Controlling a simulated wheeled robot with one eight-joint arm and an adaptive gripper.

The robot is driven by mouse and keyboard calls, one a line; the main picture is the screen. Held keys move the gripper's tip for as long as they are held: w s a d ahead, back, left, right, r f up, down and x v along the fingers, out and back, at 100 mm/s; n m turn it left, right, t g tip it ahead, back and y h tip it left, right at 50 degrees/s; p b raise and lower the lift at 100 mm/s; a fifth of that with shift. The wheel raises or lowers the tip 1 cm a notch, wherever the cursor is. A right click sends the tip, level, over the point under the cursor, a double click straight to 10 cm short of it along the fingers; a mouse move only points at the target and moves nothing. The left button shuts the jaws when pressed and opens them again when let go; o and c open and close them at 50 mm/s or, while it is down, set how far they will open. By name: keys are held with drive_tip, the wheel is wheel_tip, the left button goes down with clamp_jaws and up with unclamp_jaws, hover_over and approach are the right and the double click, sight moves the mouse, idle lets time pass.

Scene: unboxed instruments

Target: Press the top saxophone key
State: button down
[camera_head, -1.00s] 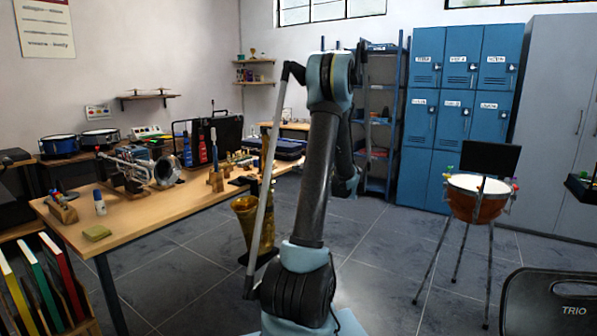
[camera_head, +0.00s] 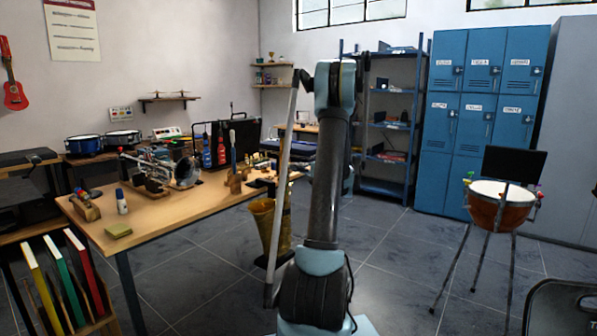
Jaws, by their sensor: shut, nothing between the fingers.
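My arm rises in the middle of the picture, just right of the saxophone. My gripper is hidden behind the arm, so I cannot see its fingers or how close they are to the saxophone.
The workbench (camera_head: 165,213) on the left holds a trumpet (camera_head: 150,170), a small bottle (camera_head: 121,201) and a yellow sponge (camera_head: 118,230). A kettledrum (camera_head: 500,207) on thin legs stands at right. A chair (camera_head: 560,305) is at lower right. Grey floor lies open between.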

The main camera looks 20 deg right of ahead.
drive_tip(key=shift+x, duration=1.05)
drive_tip(key=shift+r, duration=0.1)
drive_tip(key=shift+s, duration=0.1)
drive_tip(key=v, duration=1.4)
drive_tip(key=shift+d, duration=0.3)
